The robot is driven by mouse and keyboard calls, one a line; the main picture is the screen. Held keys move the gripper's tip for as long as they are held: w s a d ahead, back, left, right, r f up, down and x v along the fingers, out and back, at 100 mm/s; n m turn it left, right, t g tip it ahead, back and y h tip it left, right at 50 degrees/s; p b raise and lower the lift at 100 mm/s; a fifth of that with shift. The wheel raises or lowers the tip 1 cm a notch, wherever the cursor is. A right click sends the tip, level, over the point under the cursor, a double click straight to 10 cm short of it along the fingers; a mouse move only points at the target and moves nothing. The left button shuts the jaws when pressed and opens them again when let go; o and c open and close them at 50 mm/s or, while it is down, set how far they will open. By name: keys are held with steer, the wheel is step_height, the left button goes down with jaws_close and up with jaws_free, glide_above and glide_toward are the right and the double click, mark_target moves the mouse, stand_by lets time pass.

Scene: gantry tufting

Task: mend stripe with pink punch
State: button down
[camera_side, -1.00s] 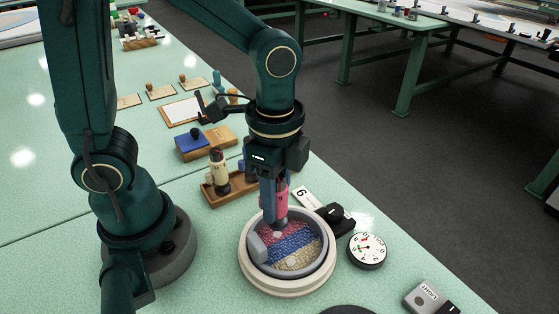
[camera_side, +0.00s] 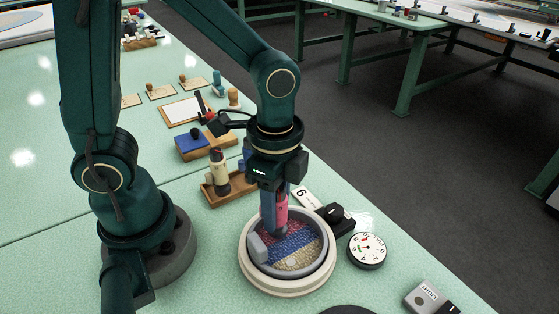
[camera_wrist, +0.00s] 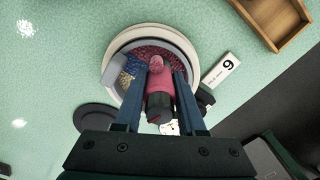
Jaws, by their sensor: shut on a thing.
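My gripper (camera_side: 275,212) points down over the hoop and is shut on the pink punch (camera_side: 282,206). In the wrist view the pink punch (camera_wrist: 159,86) stands between the two blue fingers, its tip end over the red part of the cloth. The hoop (camera_side: 247,271) is a round grey and cream frame holding cloth with red, blue and tan stripes. A pale patch (camera_side: 292,262) shows between the blue stripe (camera_side: 286,246) and the tan stripe (camera_side: 290,266). I cannot tell whether the punch tip touches the cloth.
A grey block (camera_side: 257,248) sits at the hoop's left rim. A wooden tray (camera_side: 212,196) holding a cream punch (camera_side: 218,170) lies behind.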

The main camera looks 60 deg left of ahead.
steer(key=shift+f, duration=0.55)
stand_by(1.3)
steer(key=shift+r, duration=3.55)
